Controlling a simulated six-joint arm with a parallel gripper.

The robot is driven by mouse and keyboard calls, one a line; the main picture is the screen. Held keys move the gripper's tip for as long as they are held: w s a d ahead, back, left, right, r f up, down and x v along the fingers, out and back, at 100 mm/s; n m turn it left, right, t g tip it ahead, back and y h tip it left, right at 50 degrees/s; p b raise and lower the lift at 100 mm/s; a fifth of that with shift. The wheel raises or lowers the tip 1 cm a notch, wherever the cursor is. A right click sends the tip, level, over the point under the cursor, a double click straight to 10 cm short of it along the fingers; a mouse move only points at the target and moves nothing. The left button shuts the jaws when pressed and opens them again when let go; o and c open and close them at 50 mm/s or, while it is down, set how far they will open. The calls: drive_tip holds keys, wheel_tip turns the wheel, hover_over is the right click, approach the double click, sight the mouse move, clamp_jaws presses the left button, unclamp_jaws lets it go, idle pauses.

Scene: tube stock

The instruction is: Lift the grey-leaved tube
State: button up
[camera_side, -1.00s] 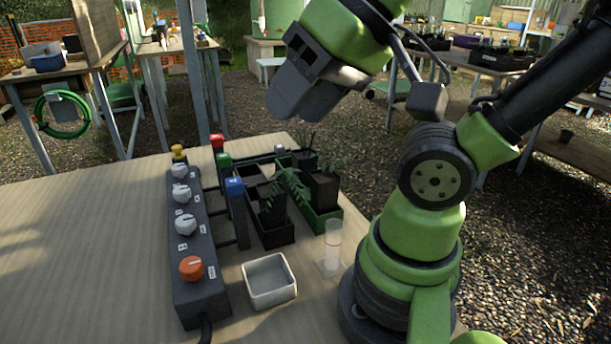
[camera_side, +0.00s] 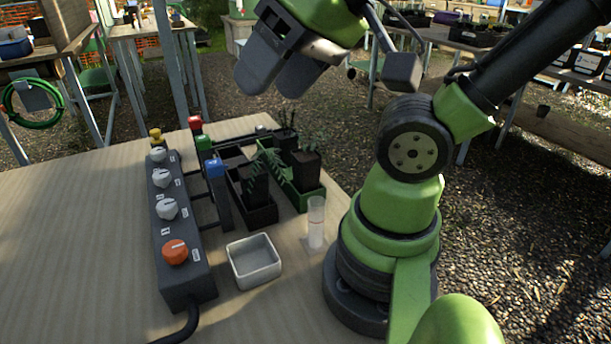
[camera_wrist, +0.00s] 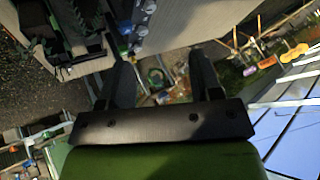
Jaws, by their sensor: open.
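Several leafy plants in dark square tubes stand in two narrow troughs. One dark-leaved plant (camera_side: 257,184) is in the black trough (camera_side: 262,217). A dark tube (camera_side: 305,163) and another plant (camera_side: 287,132) behind it are in the green trough (camera_side: 314,197). I cannot tell by leaf colour which is grey-leaved. My gripper (camera_side: 268,86) is open and empty, high above the table behind the troughs. In the wrist view its two fingers (camera_wrist: 163,78) stand apart with nothing between them; the troughs show at the upper left.
A grey control box (camera_side: 183,230) with white knobs and an orange knob lies left of the troughs. Blue, green and red capped posts (camera_side: 216,190) stand between. A white dish (camera_side: 254,262) and a clear cylinder (camera_side: 316,223) are in front. The table's left side is clear.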

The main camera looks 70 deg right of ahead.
drive_tip(key=o, duration=0.4)
drive_tip(key=m+g+h, duration=0.2)
drive_tip(key=m+g, duration=0.3)
drive_tip(key=g, duration=0.2)
approach(306, 154)
drive_tip(key=shift+w+d, duration=0.1)
drive_tip(key=shift+d, duration=0.15)
wheel_tip(306, 154, down, 4)
drive_tip(key=shift+d+f, duration=0.15)
drive_tip(key=shift+a+f, duration=0.15)
drive_tip(key=shift+f, duration=1.35)
drive_tip(key=shift+a+f, duration=0.15)
drive_tip(key=shift+f, duration=1.4)
